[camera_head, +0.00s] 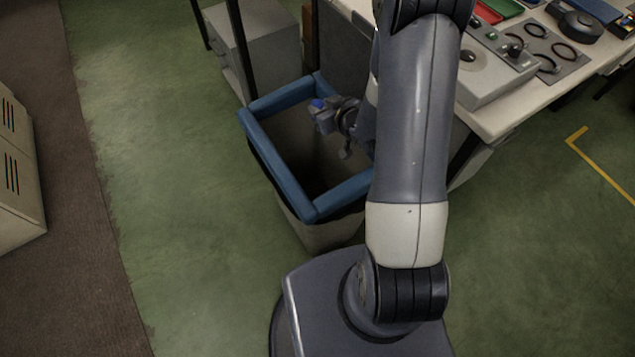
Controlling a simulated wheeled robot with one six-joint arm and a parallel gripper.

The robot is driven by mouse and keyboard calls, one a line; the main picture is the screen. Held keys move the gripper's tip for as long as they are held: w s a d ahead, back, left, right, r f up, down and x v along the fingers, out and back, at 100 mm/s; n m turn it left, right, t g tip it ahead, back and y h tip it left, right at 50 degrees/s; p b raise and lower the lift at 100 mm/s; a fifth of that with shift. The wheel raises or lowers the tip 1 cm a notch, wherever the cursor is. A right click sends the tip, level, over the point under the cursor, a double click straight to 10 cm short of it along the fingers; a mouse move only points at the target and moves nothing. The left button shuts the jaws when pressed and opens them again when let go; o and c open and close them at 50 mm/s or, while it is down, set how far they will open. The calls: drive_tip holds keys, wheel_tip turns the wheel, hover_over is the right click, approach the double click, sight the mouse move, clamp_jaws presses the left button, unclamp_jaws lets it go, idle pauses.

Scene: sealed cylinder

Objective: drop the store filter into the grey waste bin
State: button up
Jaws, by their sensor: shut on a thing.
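The grey waste bin (326,236) stands on the green floor beside the bench, with a broad blue rim (262,150) around its open top. My gripper (344,149) is over the bin's opening, inside the outline of the rim, near its right side. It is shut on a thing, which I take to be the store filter. The filter's shape cannot be clearly made out; it is small, dark and partly hidden here. A small blue patch shows at the upper left of the gripper. The bin's inside is dark, and its bottom cannot be seen.
A workbench (515,118) with a control panel and trays stands at the right, close to the bin. A grey cabinet (262,52) is behind the bin. A beige locker (18,175) stands at the far left. Open green floor lies left of the bin.

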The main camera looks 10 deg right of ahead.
drive_tip(key=shift+f, duration=0.15)
drive_tip(key=o, duration=1)
drive_tip(key=shift+o, duration=0.2)
drive_tip(key=v, duration=1.1)
drive_tip(key=shift+p, duration=0.45)
drive_tip(key=shift+f, duration=0.1)
drive_tip(key=x, duration=1.1)
drive_tip(key=shift+w+a+b, duration=0.15)
drive_tip(key=shift+b, duration=0.25)
drive_tip(key=shift+r+p, duration=1.65)
drive_tip(key=shift+r, duration=0.8)
